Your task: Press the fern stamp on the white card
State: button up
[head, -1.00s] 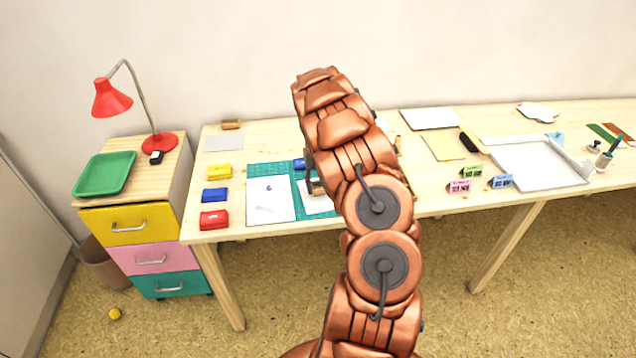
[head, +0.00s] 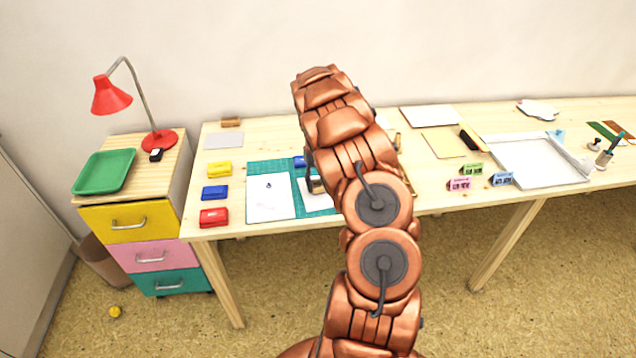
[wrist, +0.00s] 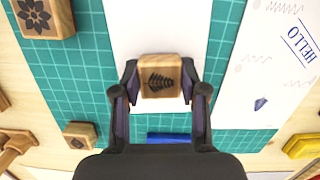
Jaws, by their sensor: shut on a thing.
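The fern stamp (wrist: 159,78) is a wooden block with a dark fern picture on its top, seen between my fingers in the wrist view. My gripper (wrist: 160,88) is shut on it, one finger on each side. The white card (wrist: 157,28) lies on the green mat beneath the stamp. I cannot tell whether the stamp's underside touches the card.
The green cutting mat (wrist: 83,70) lies under the card. A flower stamp (wrist: 42,17) and a smaller leaf stamp (wrist: 80,135) stand to one side. A HELLO sheet (wrist: 262,75) lies on the other. A blue pad (wrist: 168,137) is close to my gripper. Red (head: 214,218), blue (head: 214,193) and yellow (head: 219,169) inkpads stand left.

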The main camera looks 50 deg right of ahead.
jog(key=shift+f, duration=0.35)
dwell(0.8)
jog(key=shift+r, duration=0.65)
dwell(0.4)
jog(key=shift+r, duration=2.75)
